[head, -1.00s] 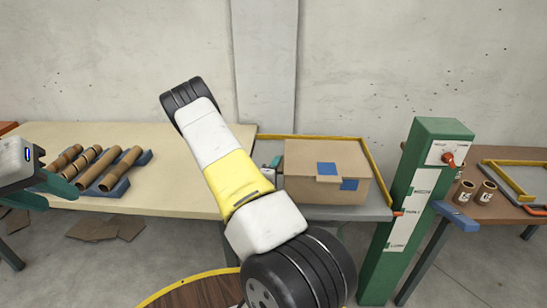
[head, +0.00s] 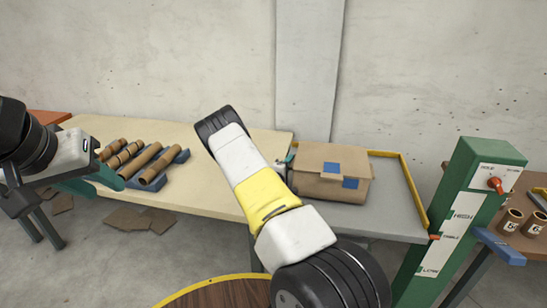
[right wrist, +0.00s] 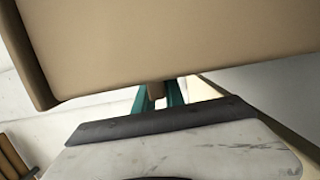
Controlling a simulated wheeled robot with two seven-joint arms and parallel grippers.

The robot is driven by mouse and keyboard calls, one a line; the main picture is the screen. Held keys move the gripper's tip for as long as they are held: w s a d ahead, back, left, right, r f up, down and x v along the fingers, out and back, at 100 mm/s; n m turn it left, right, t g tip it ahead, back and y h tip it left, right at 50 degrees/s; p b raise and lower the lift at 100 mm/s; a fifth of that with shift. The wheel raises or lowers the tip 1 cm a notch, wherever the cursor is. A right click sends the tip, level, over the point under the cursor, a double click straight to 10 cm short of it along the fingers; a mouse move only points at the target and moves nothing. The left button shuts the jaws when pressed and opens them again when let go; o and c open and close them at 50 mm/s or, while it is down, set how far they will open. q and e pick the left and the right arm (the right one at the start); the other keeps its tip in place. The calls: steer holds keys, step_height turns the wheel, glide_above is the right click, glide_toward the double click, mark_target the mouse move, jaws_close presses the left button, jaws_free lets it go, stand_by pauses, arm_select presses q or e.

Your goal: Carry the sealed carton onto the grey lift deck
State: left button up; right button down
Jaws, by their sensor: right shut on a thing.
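The sealed carton (head: 318,185) is a brown box with blue labels, at the left part of the grey lift deck (head: 395,212). My arm hides its lower left, and I cannot tell whether its underside touches the deck. My right gripper (head: 289,157) is at the carton's left side, mostly hidden behind my arm. In the right wrist view, its green fingers (right wrist: 158,92) are shut on a small brown part under the carton's large face (right wrist: 180,45). My left gripper (head: 92,183) is open and empty beside the cardboard tubes.
Several cardboard tubes (head: 128,158) lie on a blue rack on the tan table (head: 220,190) left of the deck. A yellow rail (head: 412,190) edges the deck. A green control post (head: 455,220) stands at its right. A round wooden top (head: 235,295) is in front.

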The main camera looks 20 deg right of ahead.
steer(key=shift+f, duration=0.6)
steer(key=c, duration=1.4)
jaws_free()
steer(key=shift+s+a, duration=0.25)
steer(key=v, duration=1.1)
steer(key=shift+s, duration=0.15)
